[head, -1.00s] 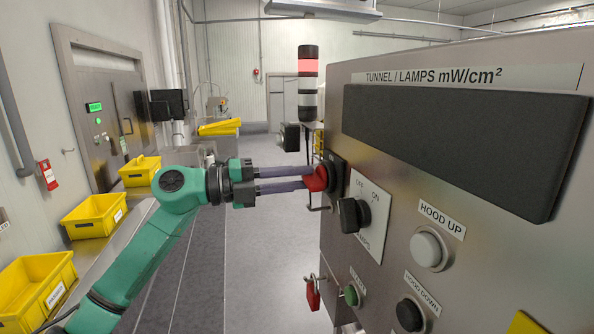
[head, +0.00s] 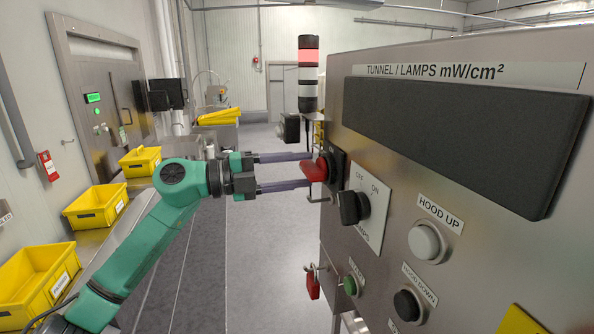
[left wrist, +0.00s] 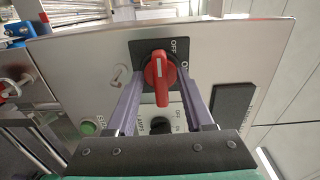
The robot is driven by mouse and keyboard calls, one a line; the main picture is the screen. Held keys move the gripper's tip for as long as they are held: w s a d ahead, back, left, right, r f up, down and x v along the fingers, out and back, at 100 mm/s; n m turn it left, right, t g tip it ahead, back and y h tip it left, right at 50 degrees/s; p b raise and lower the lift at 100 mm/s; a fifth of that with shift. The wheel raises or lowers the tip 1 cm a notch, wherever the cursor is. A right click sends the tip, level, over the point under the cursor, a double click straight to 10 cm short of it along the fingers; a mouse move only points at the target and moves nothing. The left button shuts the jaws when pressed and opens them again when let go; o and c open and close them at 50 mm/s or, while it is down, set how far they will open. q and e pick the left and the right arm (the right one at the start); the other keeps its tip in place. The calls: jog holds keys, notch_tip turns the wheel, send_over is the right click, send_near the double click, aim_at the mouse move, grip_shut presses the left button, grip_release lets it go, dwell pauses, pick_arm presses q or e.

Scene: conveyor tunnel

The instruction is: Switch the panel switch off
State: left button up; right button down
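A red rotary switch (head: 314,171) on a black plate sits at the left edge of the steel control panel (head: 372,125). In the left wrist view its red handle (left wrist: 159,80) runs up and down the picture, with OFF and ON lettering at the plate's upper right. My left gripper (head: 309,170) is open, its two long fingers level and pointing at the panel. The fingers lie on either side of the red handle, with gaps visible in the left wrist view; whether the tips touch the panel is unclear. My right gripper is not in view.
A black lamps knob (head: 352,207) is close to the right of the red switch. Hood buttons (head: 426,242), a green button (head: 350,286) and a red padlock (head: 312,284) are lower. A signal tower (head: 308,75) stands behind. Yellow bins (head: 97,207) line the left.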

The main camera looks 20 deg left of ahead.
pick_arm(q)
jog(key=b+v, duration=0.7)
jog(key=v, duration=0.7)
jog(key=shift+s+a+b, duration=0.15)
jog(key=shift+a+b, duration=0.1)
jog(key=shift+b, duration=0.15)
